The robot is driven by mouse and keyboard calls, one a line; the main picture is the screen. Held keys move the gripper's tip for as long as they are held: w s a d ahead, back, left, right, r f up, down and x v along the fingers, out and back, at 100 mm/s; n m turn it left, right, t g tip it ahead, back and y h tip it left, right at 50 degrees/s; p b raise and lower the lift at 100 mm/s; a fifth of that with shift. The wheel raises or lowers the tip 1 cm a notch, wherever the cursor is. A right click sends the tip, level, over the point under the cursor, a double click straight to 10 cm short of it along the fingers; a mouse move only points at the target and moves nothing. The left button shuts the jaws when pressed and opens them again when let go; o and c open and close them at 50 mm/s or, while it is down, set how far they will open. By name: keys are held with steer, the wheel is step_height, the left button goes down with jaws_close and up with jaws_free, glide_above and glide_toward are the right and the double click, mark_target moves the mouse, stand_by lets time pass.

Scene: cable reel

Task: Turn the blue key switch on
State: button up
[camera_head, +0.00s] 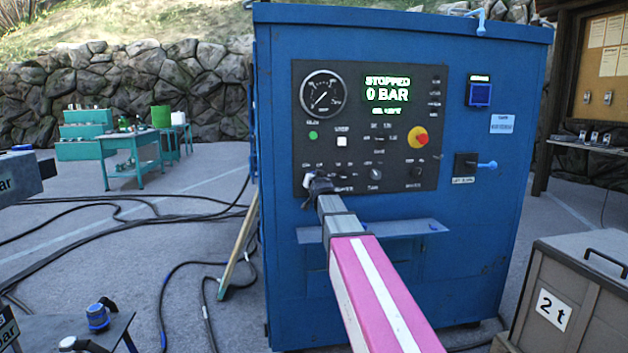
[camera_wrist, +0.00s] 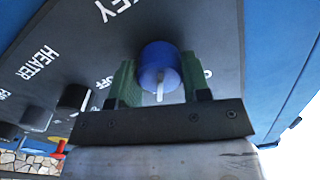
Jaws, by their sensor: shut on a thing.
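The blue key switch (camera_wrist: 158,62) sits on the dark control panel (camera_wrist: 85,40) below the label "KEY". Its white pointer line points down in the wrist view, between "OFF" at left and a partly hidden label at right. My gripper (camera_wrist: 160,80) has its green fingers on both sides of the knob and is shut on it. In the head view my gripper (camera_head: 320,187) reaches the panel's lower left corner and hides the key switch. The panel display (camera_head: 388,90) reads "STOPPED" and "0 BAR".
Black knobs (camera_wrist: 73,97) line the panel beside my gripper, one marked "HEATER". A red and yellow emergency button (camera_head: 418,137) sits farther right. A narrow shelf (camera_head: 400,229) juts from the blue cabinet (camera_head: 470,240) below the panel. A crate (camera_head: 585,290) stands at right.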

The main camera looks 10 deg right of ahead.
stand_by(0.4)
steer(key=o, duration=0.9)
steer(key=shift+s, duration=0.1)
steer(key=s, duration=1)
steer(key=shift+s, duration=0.35)
step_height(320, 180, down, 14)
steer(key=s+g, duration=0.3)
steer(key=g, duration=0.2)
steer(key=s+f+n+g, duration=0.1)
steer(key=s+f+g, duration=0.3)
steer(key=s+f, duration=0.4)
steer(key=s+f+n+g, duration=0.1)
steer(key=s+f+g, duration=0.3)
steer(key=s+f, duration=0.3)
steer(key=s+f+n+g, duration=0.1)
steer(key=s+f+g, duration=0.4)
steer(key=f, duration=0.9)
steer(key=shift+s+f, duration=0.1)
steer(key=shift+s, duration=1.7)
